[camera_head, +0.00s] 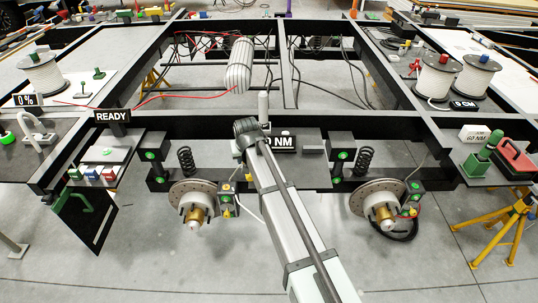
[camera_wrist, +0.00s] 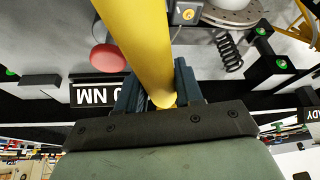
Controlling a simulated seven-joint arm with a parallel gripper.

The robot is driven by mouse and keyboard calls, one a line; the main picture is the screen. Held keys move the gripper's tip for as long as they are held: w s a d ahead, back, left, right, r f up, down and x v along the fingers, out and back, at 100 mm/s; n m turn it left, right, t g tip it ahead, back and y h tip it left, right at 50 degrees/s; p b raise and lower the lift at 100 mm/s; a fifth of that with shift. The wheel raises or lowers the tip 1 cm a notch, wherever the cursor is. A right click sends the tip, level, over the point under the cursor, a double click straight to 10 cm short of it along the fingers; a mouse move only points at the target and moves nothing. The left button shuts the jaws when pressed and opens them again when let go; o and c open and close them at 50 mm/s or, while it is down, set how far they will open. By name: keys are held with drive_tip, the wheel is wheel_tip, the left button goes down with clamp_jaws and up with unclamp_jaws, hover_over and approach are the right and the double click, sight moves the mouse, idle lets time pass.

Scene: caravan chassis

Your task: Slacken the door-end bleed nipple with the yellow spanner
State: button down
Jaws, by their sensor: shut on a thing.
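My gripper (camera_wrist: 158,90) is shut on a thick yellow bar, the yellow spanner (camera_wrist: 136,45), in the wrist view. The spanner's far end runs out of the top of that picture, so its head is hidden. In the head view my arm covers the middle, and neither fingers nor spanner can be made out. The left brake caliper with yellow fittings (camera_head: 227,198) sits beside its disc; a grey block with a yellow fitting (camera_wrist: 187,14) shows past the spanner in the wrist view. A second caliper (camera_head: 414,200) stands at the right disc. I cannot tell which nipple is door-end.
Brake discs (camera_head: 192,199) (camera_head: 378,199) and coil springs (camera_head: 186,160) (camera_head: 365,160) hang along the front black beam (camera_head: 400,128). A sign reading READY (camera_head: 112,116) and an NM sign (camera_head: 283,141) stand there. A red round object (camera_wrist: 108,57) lies left of the spanner.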

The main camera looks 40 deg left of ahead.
drive_tip(key=s+a+f, duration=0.1)
drive_tip(key=s+f, duration=0.2)
drive_tip(key=f, duration=0.6)
drive_tip(key=s+a+f+n, duration=0.1)
drive_tip(key=s+a+f, duration=0.1)
drive_tip(key=f, duration=0.8)
drive_tip(key=shift+s, duration=0.6)
drive_tip(key=shift+d+f, duration=0.1)
drive_tip(key=shift+f, duration=0.1)
